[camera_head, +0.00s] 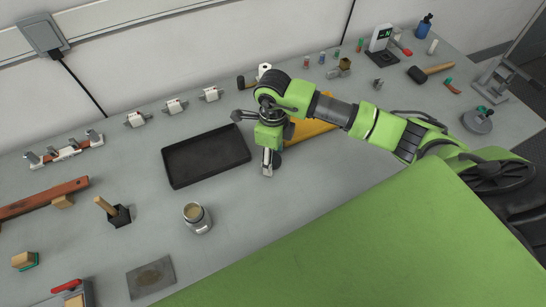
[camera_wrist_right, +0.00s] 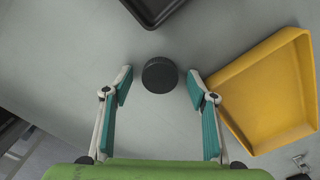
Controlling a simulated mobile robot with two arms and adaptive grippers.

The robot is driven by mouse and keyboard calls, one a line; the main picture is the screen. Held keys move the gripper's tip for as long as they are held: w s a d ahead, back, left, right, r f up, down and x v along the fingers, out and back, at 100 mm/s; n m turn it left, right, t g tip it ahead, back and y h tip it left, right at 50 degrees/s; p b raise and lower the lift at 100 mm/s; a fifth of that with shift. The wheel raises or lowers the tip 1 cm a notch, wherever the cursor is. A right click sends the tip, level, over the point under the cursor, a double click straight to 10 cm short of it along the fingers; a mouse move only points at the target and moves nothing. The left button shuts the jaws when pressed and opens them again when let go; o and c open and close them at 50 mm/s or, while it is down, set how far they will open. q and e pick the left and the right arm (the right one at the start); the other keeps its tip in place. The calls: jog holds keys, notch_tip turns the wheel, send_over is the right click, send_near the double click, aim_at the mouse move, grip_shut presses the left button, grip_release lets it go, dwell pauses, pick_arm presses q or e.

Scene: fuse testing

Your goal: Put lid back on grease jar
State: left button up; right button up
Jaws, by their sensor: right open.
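The grease jar (camera_head: 198,221) stands upright on the grey bench, its mouth open and pale contents showing. A dark round lid (camera_wrist_right: 160,75) lies flat in the right wrist view, and part of it (camera_head: 278,159) shows beside my right gripper in the head view. My right gripper (camera_head: 268,169) points down, to the right of the black tray. In the right wrist view its two fingers (camera_wrist_right: 160,91) are open, one on each side of the lid, with a gap on both sides. My left gripper is not in view.
The black tray (camera_head: 206,181) lies left of my right gripper; the yellow tray (camera_wrist_right: 235,87) lies to its right. A brush-like tool with a wooden handle (camera_head: 106,207) and a flat grey plate (camera_head: 132,286) are near the jar. Bare bench lies between jar and gripper.

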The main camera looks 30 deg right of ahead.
jog(key=c, duration=0.9)
jog(key=shift+c, duration=0.2)
jog(key=shift+r+b, duration=0.5)
jog(key=shift+r, duration=0.1)
jog(key=s+a+r+b, duration=0.2)
jog(key=s+a+r, duration=0.6)
jog(key=s+r, duration=0.3)
jog(key=shift+s+r+b, duration=0.25)
jog(key=shift+r+b, duration=0.15)
